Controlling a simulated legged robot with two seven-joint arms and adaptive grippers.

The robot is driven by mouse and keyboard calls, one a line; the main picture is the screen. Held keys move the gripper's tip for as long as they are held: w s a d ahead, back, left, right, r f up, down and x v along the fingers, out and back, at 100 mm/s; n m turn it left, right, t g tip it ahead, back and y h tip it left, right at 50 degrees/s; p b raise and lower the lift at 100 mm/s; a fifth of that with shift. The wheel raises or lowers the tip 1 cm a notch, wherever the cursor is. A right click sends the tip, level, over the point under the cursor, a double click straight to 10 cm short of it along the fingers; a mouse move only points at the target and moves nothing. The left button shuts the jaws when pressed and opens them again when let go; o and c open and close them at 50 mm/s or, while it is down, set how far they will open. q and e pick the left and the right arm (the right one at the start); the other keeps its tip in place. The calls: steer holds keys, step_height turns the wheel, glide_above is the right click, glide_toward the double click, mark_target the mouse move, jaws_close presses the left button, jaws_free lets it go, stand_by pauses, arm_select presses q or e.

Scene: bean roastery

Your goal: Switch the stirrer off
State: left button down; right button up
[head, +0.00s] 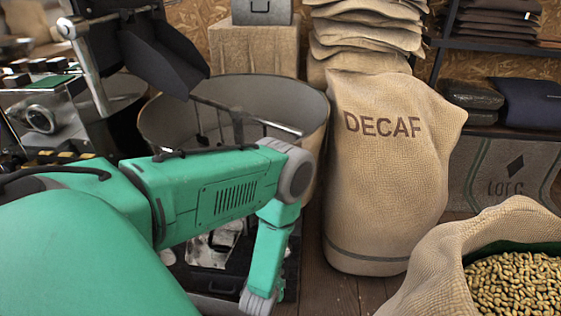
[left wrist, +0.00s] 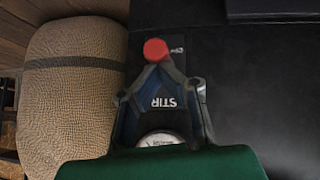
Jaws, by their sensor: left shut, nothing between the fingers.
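In the left wrist view, my left gripper (left wrist: 155,68) is shut and empty. Its fingertips are at the lower edge of a round red knob or button (left wrist: 155,49); I cannot tell whether they touch it. A dark label strip with the word STIR (left wrist: 168,102) lies between the fingers on the black panel (left wrist: 245,90). A pale round part (left wrist: 160,140) shows lower down, partly hidden by my gripper. In the head view, the round cooling pan (head: 285,95) with the stirrer arm (head: 245,117) stands behind my left arm. My left gripper is out of that view.
A full DECAF sack (head: 385,180) stands right of the pan, and a sack also shows close left of the panel in the left wrist view (left wrist: 72,90). An open sack (head: 440,265) of green beans (head: 515,285) is at the lower right. Stacked sacks (head: 365,35) are behind.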

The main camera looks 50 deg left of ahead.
arm_select(q)
steer(key=shift+s+d+f+t+y, duration=0.2)
steer(key=shift+f+t+y, duration=0.1)
steer(key=shift+f+t, duration=0.2)
steer(key=shift+a, duration=0.1)
steer(key=shift+r+p, duration=0.65)
steer(key=shift+r, duration=0.2)
